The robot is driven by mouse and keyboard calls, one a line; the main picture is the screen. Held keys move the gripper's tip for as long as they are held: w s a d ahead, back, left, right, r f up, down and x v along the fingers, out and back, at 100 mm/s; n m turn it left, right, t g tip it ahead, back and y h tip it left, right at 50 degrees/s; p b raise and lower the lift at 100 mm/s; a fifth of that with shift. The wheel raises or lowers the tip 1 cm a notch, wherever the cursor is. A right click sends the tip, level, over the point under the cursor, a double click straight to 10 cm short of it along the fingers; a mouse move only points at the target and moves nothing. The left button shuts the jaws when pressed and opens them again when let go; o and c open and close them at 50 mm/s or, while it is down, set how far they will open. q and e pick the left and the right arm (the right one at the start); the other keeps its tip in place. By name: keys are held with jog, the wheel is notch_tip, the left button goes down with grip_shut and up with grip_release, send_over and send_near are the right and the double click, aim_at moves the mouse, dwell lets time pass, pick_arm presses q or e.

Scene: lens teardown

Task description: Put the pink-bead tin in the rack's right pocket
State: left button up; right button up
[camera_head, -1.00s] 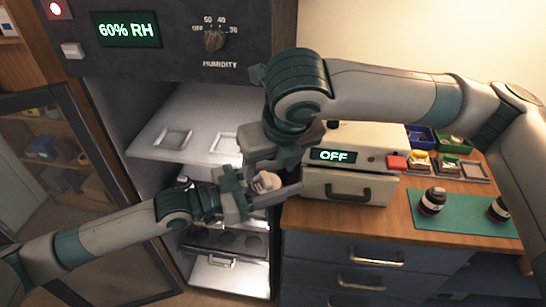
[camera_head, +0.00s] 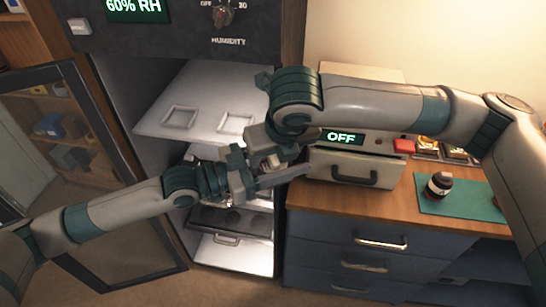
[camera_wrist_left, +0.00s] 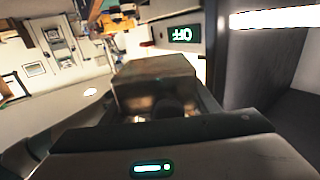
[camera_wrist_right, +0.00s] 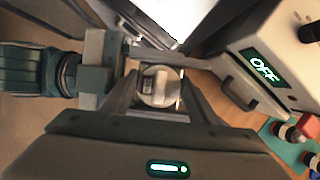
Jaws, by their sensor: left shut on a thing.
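A small round tin with a pale lid and a dark label (camera_wrist_right: 158,86) is held up in front of the cabinet. Its contents do not show. My left gripper (camera_head: 262,174) is shut on this tin from the left. My right gripper (camera_head: 272,158) comes from above right; in the right wrist view its fingers stand on both sides of the tin, with gaps. In the head view the grippers mostly hide the tin. A dark rack with round pockets (camera_head: 212,216) sits low in the cabinet, its right part partly behind my left gripper.
The cabinet's white upper shelf (camera_head: 158,128) has two square recesses. Its glass door (camera_head: 85,190) stands open at left. Right are a box with an OFF display (camera_head: 341,137), a wooden counter (camera_head: 330,197), and a dark bottle (camera_head: 438,185) on a green mat (camera_head: 470,205).

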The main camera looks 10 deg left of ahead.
pick_arm(q)
jog(key=o, duration=1.1)
jog(key=shift+a, duration=0.1)
jog(key=shift+v, duration=5.9)
jog(key=shift+f, duration=0.15)
